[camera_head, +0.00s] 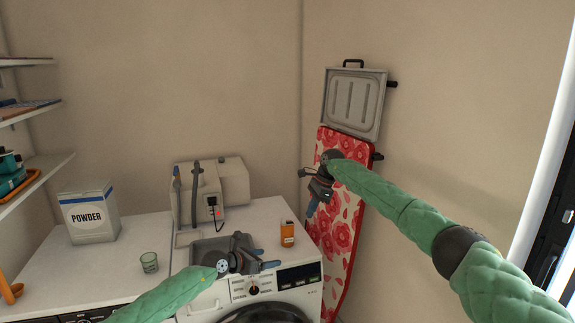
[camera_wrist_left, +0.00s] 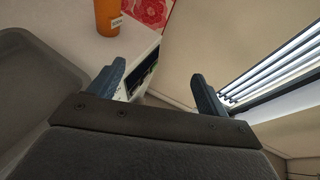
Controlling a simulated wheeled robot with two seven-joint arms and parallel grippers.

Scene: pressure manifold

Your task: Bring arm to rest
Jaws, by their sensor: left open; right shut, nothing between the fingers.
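My left arm, in a green quilted sleeve, comes in from the lower left of the head view. My left gripper (camera_head: 270,265) is over the front edge of the washing machine (camera_head: 240,291), beside the grey basin. In the left wrist view its two blue-grey fingers (camera_wrist_left: 158,88) stand wide apart with nothing between them. My right arm, also in a green sleeve, reaches in from the lower right. My right gripper (camera_head: 313,208) hangs in front of the red floral ironing board (camera_head: 335,234), fingers pointing down, and holds nothing.
An orange bottle (camera_head: 287,234) stands on the counter right of the grey basin (camera_head: 207,250). A grey machine (camera_head: 233,182) stands behind. A powder box (camera_head: 90,214) and a green cup (camera_head: 149,262) are to the left. A grey folded panel (camera_head: 354,103) hangs on the wall.

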